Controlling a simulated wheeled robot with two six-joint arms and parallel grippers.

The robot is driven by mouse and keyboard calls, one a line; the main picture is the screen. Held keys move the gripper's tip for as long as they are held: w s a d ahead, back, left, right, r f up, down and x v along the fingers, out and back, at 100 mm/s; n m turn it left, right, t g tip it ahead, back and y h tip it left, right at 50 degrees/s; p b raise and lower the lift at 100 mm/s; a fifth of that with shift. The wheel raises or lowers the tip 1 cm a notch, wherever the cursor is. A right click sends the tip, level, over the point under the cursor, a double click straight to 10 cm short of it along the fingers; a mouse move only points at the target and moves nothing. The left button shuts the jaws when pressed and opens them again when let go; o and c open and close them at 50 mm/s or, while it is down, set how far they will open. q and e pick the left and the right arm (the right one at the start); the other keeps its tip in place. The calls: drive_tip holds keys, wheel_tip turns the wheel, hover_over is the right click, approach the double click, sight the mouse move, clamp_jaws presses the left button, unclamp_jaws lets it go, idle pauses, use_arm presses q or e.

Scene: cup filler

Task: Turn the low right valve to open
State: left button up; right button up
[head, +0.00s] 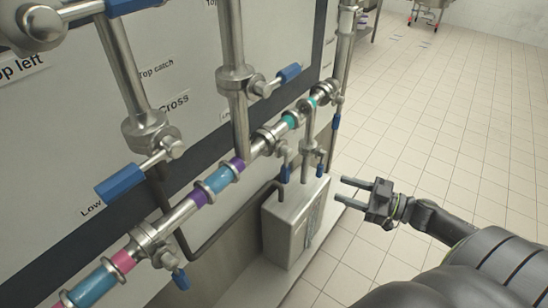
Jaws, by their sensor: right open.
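Several valves with blue handles sit on the steel pipes. No label reading "Low right" is legible; one label behind the middle upright pipe is mostly hidden. The valve on that pipe has a blue handle (289,73) sticking out to the right, and may be the low right one. My right gripper (342,189) is open and empty, to the right of the steel box and below that handle, apart from it. Its two fingers point left. My left gripper is not in view.
A steel box (283,232) stands on a ledge under the pipes. Lower blue handles hang near it (285,173) and (320,170). Another blue handle (120,182) is at left, near a "Low" label. A sloping pipe (218,180) crosses the panel.

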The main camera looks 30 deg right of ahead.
sight(286, 169)
drive_tip(key=shift+m+h, duration=0.3)
drive_tip(key=shift+m, duration=0.5)
drive_tip(key=p+x, duration=0.1)
drive_tip(key=x, duration=0.4)
drive_tip(key=r+p+x, duration=0.1)
drive_tip(key=x, duration=0.5)
drive_tip(key=a+p+x, duration=0.1)
drive_tip(key=x, duration=0.5)
drive_tip(key=shift+s+r+p, duration=0.15)
drive_tip(key=shift+s+p, duration=0.15)
drive_tip(key=shift+p, duration=0.05)
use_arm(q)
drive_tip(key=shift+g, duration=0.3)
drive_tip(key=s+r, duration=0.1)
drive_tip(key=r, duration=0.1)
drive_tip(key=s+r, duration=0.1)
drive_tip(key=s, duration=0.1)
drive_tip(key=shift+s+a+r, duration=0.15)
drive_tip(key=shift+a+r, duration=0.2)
use_arm(e)
clamp_jaws()
